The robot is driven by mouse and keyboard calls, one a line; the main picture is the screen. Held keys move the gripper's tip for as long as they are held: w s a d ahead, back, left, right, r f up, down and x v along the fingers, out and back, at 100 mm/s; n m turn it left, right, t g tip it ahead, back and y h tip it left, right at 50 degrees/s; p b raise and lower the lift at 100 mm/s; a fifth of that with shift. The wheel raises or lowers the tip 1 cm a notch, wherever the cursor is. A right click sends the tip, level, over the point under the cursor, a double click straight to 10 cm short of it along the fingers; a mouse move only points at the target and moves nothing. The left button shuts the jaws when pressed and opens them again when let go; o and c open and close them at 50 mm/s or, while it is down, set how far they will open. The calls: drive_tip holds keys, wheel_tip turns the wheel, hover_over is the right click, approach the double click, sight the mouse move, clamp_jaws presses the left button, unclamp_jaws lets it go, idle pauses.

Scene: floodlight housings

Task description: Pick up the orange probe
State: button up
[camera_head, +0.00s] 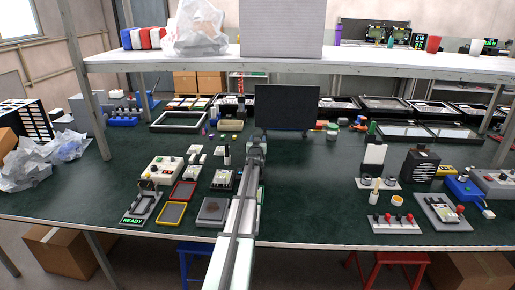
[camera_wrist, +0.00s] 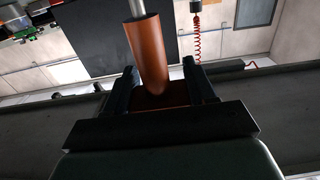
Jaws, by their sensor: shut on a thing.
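My gripper (camera_wrist: 165,92) is shut on the orange probe (camera_wrist: 149,52) in the wrist view. The probe's orange handle sits between the two dark fingers, with its rounded end toward the palm and a grey metal shaft (camera_wrist: 137,8) pointing away at the top edge. In the head view my gripper (camera_head: 256,143) is above the middle of the green table, just below the dark monitor. I cannot make out the probe in the head view; it is too small or hidden by my arm.
A white shelf (camera_head: 300,63) runs above the green table (camera_head: 310,215). A dark monitor (camera_head: 287,107) stands behind my gripper. Trays and small devices lie left of my arm; a black box (camera_head: 420,166) and switch panels stand at right. Table between is clear.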

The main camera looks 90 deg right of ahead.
drive_tip(key=shift+c, duration=0.8)
